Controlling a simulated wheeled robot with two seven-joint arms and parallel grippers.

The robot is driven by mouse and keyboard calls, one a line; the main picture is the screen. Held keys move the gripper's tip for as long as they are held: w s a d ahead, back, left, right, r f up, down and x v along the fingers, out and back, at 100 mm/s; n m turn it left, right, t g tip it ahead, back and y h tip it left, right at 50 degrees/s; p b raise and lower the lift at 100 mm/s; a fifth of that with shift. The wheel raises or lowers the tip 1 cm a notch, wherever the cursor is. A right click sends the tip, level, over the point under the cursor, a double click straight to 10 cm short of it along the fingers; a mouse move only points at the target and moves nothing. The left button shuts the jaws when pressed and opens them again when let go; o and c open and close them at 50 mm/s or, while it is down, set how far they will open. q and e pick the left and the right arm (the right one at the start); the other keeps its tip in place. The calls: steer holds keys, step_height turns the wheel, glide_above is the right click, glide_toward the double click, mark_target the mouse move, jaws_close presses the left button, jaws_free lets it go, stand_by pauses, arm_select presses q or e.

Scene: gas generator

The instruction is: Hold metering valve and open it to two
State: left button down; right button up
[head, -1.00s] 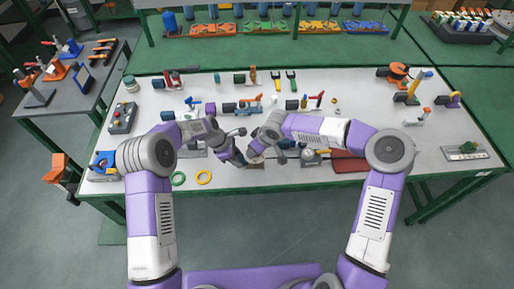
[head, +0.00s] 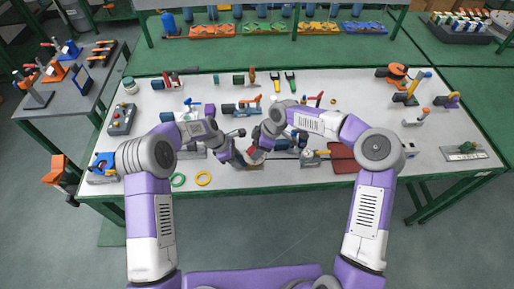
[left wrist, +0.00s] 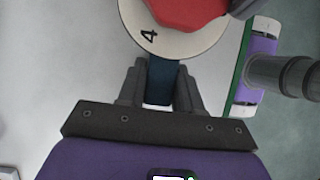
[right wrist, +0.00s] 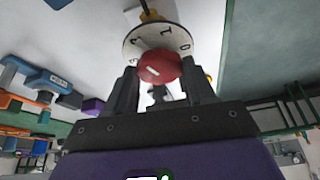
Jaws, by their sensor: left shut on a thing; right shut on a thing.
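The metering valve has a dark blue body (left wrist: 161,82), a white numbered dial (left wrist: 185,38) and a red knob (left wrist: 190,8). My left gripper (left wrist: 161,75) is shut on the dark blue body, with the dial just beyond its fingertips. In the right wrist view, the red knob (right wrist: 160,66) sits between the fingers of my right gripper (right wrist: 160,75), which is shut on it. The dial (right wrist: 160,38) shows 0 and 1, and a figure at left that looks like 2. A short white mark is on the knob; which number it points at is unclear. In the head view, both grippers hide most of the valve.
The white-topped table (head: 300,178) carries several tools and fixtures behind my grippers. A green ring (head: 178,180) and a yellow ring (head: 203,178) lie at the front left. A dark red plate (head: 344,157) lies to the right.

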steer(key=shift+n+g, duration=0.3)
steer(key=shift+n, duration=0.5)
steer(key=o, duration=1)
steer(key=shift+o, duration=0.2)
steer(key=shift+w, duration=0.1)
steer(key=v, duration=1.2)
